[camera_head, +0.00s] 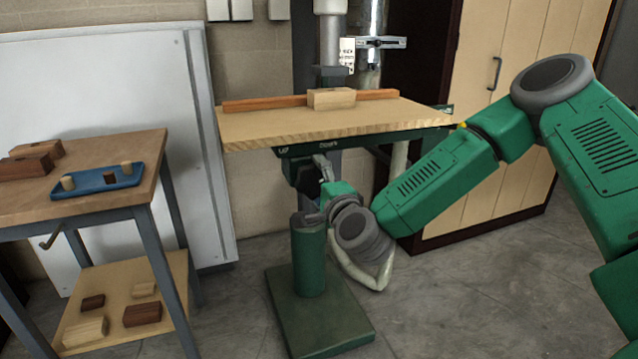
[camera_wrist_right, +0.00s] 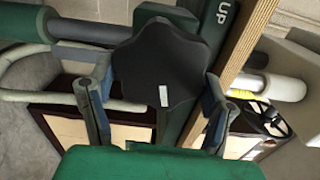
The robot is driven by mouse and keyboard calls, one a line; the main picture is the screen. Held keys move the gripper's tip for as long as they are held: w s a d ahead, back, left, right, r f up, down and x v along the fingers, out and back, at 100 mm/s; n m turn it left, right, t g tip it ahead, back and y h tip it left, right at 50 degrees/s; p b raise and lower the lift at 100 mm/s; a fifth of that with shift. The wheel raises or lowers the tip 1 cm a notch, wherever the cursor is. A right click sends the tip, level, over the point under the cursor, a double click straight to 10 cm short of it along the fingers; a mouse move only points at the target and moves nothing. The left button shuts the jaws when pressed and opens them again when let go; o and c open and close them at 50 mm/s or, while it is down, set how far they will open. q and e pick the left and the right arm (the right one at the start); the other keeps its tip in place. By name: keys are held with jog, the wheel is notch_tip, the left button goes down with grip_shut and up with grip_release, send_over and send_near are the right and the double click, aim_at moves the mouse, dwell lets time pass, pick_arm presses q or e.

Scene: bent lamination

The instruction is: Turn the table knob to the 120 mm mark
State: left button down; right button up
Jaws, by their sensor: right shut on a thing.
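The table knob (camera_wrist_right: 160,70) is black and lobed, with a short white line on its face, in the right wrist view. My right gripper (camera_wrist_right: 157,85) has one finger on each side of the knob and is shut on it. In the head view my right gripper (camera_head: 322,172) is below the machine's wooden table (camera_head: 290,128), where the knob is hard to make out. A white plate with dark marks (camera_head: 347,54) is on the column behind the table; I cannot read its numbers. My left gripper is not in view.
A wooden block (camera_head: 331,98) and a reddish strip (camera_head: 265,103) lie on the machine table. A bench (camera_head: 85,205) with a blue tray (camera_head: 97,182) and wood blocks stands left. The green pedestal (camera_head: 309,262) is below my gripper. A cabinet (camera_head: 530,60) stands behind my right arm.

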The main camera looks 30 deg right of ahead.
jog(key=shift+w+r, duration=0.2)
jog(key=shift+r, duration=0.5)
jog(key=o, duration=1.1)
jog(key=shift+a+f, duration=0.1)
jog(key=shift+a, duration=0.05)
jog(key=shift+s+f, duration=0.1)
jog(key=shift+f, duration=0.05)
jog(key=shift+s, duration=0.1)
jog(key=shift+s+f, duration=0.15)
jog(key=shift+s, duration=0.1)
jog(key=v, duration=1.1)
jog(key=shift+s, duration=0.1)
